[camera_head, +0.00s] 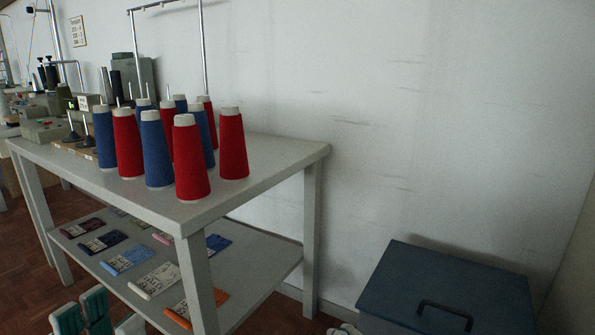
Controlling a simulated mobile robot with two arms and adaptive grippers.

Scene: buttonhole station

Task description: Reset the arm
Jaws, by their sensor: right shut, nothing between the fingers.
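My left gripper (90,314) comes in at the bottom left edge, with teal and pale finger parts in front of the worktable's lower shelf. Its lower part is cut off, and I cannot tell how far apart its fingers are. My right gripper (346,328) shows only as small pale tips at the bottom edge, between the table's right leg and the blue bin. It is shut and empty.
A grey table (270,152) carries several red cones (232,145) and blue cones (155,150) of thread. Its lower shelf (250,280) holds several labelled packets. A dark blue lidded bin (445,275) stands at the lower right. Machines stand at the far left.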

